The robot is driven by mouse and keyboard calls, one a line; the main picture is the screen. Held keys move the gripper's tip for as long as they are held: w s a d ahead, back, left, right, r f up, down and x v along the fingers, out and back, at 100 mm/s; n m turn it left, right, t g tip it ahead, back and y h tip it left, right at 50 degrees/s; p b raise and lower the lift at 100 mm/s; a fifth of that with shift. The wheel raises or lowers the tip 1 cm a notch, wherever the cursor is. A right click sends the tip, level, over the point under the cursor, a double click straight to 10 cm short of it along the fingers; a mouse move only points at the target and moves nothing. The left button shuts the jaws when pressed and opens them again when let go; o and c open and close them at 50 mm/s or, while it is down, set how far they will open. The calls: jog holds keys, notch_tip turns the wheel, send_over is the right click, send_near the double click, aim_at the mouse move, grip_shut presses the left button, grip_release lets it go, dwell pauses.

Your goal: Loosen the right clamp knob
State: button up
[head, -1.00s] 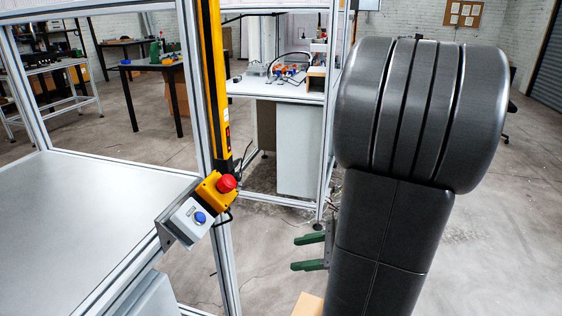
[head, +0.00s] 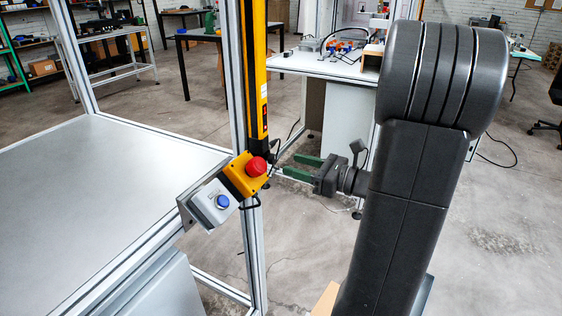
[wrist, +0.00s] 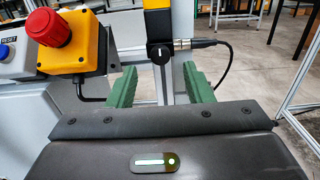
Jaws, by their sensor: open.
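A black clamp knob (wrist: 161,54) with a white mark sits on the black bracket at the lower end of the yellow light curtain bar (head: 253,75). The bar's foot (wrist: 157,21) also shows in the wrist view. In the head view the knob cannot be made out. My gripper (head: 289,166) is open and empty, its two green fingers pointing left toward the bar's foot. In the wrist view my gripper (wrist: 158,76) has one finger on each side of the knob's line, with the knob apart from both and farther ahead.
A yellow box with a red emergency stop (head: 256,166) and a grey box with a blue button (head: 222,201) sit just left of the bar. A black cable (wrist: 228,65) leaves a connector right of the knob. The silver frame post (head: 240,120) stands beside the bar.

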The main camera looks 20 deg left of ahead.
aim_at(275, 159)
jog(key=shift+w+a, duration=0.15)
jog(key=shift+a, duration=1.15)
jog(key=shift+w+a, duration=0.1)
jog(key=shift+a, duration=1.2)
jog(key=shift+c, duration=0.5)
jog(key=c, duration=0.9)
